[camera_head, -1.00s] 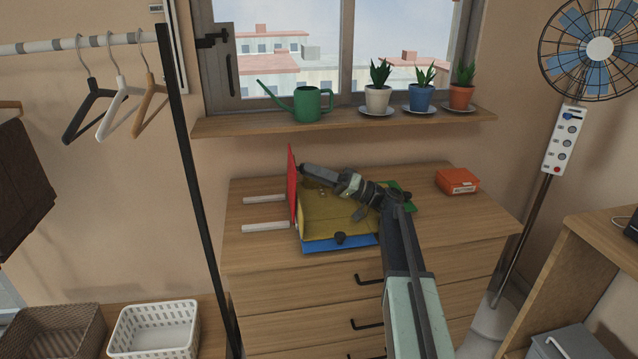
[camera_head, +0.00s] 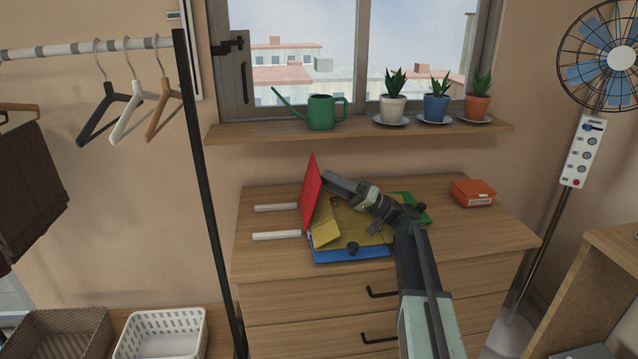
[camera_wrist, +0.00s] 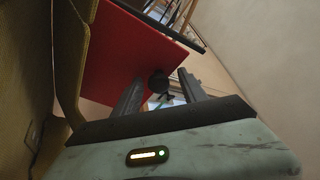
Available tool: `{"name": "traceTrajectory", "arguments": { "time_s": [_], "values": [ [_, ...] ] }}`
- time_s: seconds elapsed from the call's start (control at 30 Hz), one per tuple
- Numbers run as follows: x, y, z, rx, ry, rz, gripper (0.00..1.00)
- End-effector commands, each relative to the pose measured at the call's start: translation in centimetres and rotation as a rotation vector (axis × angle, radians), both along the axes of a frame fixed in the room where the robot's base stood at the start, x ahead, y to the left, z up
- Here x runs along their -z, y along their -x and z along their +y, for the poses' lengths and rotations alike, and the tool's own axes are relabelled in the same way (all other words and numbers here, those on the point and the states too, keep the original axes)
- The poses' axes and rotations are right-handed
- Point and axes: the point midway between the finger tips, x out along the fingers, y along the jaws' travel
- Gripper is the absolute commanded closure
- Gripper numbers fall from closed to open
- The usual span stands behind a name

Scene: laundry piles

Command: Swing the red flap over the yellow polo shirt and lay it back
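The red flap (camera_head: 313,192) of the folding board stands raised at the board's left side in the head view, leaning right over the yellow polo shirt (camera_head: 358,226). A yellow fold of the shirt hangs at the flap's lower right. My gripper (camera_head: 326,178) is beside the flap's right face. In the wrist view the red flap (camera_wrist: 125,55) fills the upper left and the shirt (camera_wrist: 22,70) runs along the left edge. My gripper (camera_wrist: 160,88) has its fingers apart. A dark round knob (camera_wrist: 158,82) shows between the fingertips; I cannot tell if they touch it.
The board's blue flap (camera_head: 340,255) and green flap (camera_head: 424,216) lie flat on the wooden dresser (camera_head: 480,225). Two white bars (camera_head: 277,236) extend left of the red flap. An orange box (camera_head: 473,193) sits at the right. Plants and a watering can (camera_head: 321,112) stand on the shelf above.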

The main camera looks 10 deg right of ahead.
Motion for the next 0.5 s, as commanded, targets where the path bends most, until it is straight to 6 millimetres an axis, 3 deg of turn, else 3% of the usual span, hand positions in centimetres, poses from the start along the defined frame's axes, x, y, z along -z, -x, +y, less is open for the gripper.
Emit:
{"name": "traceTrajectory", "arguments": {
  "time_s": [0.13, 0.27, 0.5],
  "values": [
    [0.3, 0.1, -0.3, -0.001, 0.001, 0.0, 0.5],
    [1.5, 0.6, -2.1, 0.002, 0.0, 0.0, 0.5],
    [1.2, 2.5, -8.6, 0.004, -0.002, -0.002, 0.5]
  ]
}}
